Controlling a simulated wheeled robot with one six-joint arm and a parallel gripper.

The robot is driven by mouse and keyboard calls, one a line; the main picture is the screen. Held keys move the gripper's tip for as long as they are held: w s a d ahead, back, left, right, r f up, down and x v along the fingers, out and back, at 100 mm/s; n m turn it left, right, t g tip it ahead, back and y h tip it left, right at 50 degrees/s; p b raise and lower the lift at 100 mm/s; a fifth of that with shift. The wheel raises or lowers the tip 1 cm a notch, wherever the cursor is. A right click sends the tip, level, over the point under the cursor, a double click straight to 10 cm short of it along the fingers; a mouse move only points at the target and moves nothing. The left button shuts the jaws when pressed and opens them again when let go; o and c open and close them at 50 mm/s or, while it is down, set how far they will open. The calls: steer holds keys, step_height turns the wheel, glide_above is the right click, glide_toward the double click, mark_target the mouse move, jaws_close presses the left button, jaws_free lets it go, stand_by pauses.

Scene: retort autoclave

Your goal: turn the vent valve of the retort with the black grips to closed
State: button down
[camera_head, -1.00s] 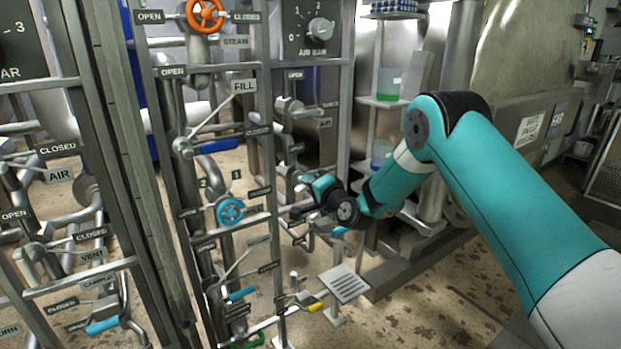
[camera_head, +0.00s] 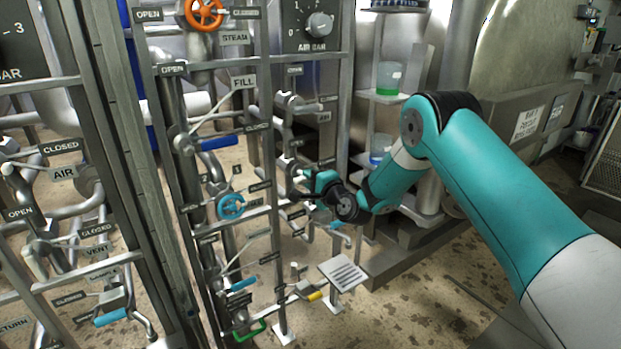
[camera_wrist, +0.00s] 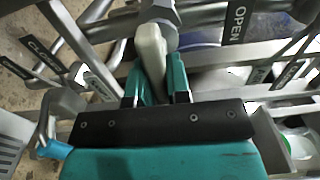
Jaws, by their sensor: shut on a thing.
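In the wrist view my gripper (camera_wrist: 157,82) has its two teal fingers shut on a pale grey lever (camera_wrist: 151,45), which joins a metal valve body (camera_wrist: 160,12). An OPEN plate (camera_wrist: 235,20) is to the right of the lever and a CLOSED plate (camera_wrist: 40,52) to the left. The lever points down towards the gripper in that picture. In the head view my gripper (camera_head: 305,190) is at the right end of the middle pipe rack, and the lever is too small to make out there. No black grips can be identified.
A rack of pipes and valves stands left of my arm, with a blue handwheel (camera_head: 230,206) and an orange handwheel (camera_head: 205,12). A slanted plate on a post (camera_head: 343,272) and a yellow-tipped lever (camera_head: 314,296) are below my gripper. Shelves with a green-filled beaker (camera_head: 389,78) stand behind.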

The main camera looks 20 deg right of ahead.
steer(key=shift+f, duration=0.1)
steer(key=c, duration=1.1)
jaws_free()
steer(key=shift+d, duration=0.1)
steer(key=b+v, duration=1.1)
steer(key=v, duration=0.6)
steer(key=shift+s+b, duration=0.2)
steer(key=shift+b, duration=0.15)
